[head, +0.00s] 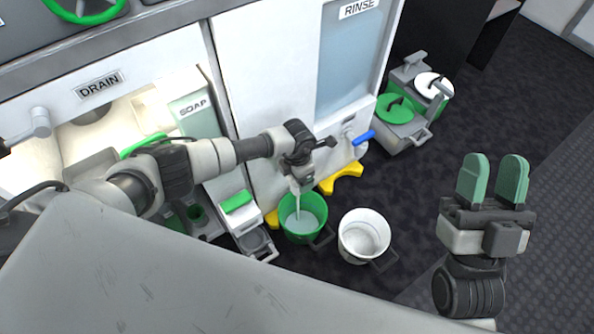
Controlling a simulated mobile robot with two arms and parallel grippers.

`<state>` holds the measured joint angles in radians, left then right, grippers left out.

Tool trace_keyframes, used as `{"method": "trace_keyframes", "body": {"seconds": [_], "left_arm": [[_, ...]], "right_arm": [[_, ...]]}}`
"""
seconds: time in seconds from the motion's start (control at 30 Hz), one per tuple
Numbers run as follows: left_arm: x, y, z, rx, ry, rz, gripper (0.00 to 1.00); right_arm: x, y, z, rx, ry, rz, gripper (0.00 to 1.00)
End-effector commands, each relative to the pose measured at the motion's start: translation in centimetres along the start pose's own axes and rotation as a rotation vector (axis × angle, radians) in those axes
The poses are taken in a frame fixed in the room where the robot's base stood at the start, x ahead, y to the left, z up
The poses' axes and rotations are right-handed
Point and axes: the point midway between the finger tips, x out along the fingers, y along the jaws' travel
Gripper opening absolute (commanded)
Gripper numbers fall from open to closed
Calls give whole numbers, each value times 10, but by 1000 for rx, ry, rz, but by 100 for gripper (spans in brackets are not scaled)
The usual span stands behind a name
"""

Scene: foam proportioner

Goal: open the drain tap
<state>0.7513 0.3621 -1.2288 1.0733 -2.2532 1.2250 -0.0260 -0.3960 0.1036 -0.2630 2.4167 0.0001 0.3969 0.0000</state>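The DRAIN label (100,83) is on the white cabinet at the left. Below and left of it is a grey handle-like fitting (40,124), partly cut off by the frame edge; I cannot tell whether it is the drain tap. My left gripper (300,178) points down in front of the cabinet, above the green bucket (303,222). Its fingers are hidden, and I cannot tell what it touches. A pale stream falls below it into the green bucket, which holds liquid. My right gripper (492,180) is open and empty at the right, its green fingertips pointing up.
A blue-handled tap (362,138) is on the RINSE tank. A white bucket (364,237) stands on the floor right of the green one. Containers with green (395,107) and white (433,86) lids stand behind. Dark floor is clear between the white bucket and my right gripper.

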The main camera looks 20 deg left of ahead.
Motion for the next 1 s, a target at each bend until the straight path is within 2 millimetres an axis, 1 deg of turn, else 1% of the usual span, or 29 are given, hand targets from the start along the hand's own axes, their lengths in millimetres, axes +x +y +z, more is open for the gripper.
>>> {"method": "trace_keyframes", "body": {"seconds": [0.1,0.3,0.7,0.73,0.77,0.8,1.0], "left_arm": [[-2,1,0,-41,0,1,67],[-1,1,0,-75,0,1,67],[0,1,0,-82,-1,1,67],[-1,1,0,-82,-1,1,92],[-1,1,0,-81,-1,1,96],[-1,1,0,-81,-1,1,100],[0,1,0,-79,-1,1,100]], "right_arm": [[1,1,6,-3,-55,2,40],[0,2,12,-5,-101,3,40],[0,2,13,-6,-107,4,40],[0,2,13,-6,-107,4,40],[0,2,13,-6,-107,4,40],[0,2,13,-6,-107,4,40],[0,2,13,-6,-106,4,40]]}}
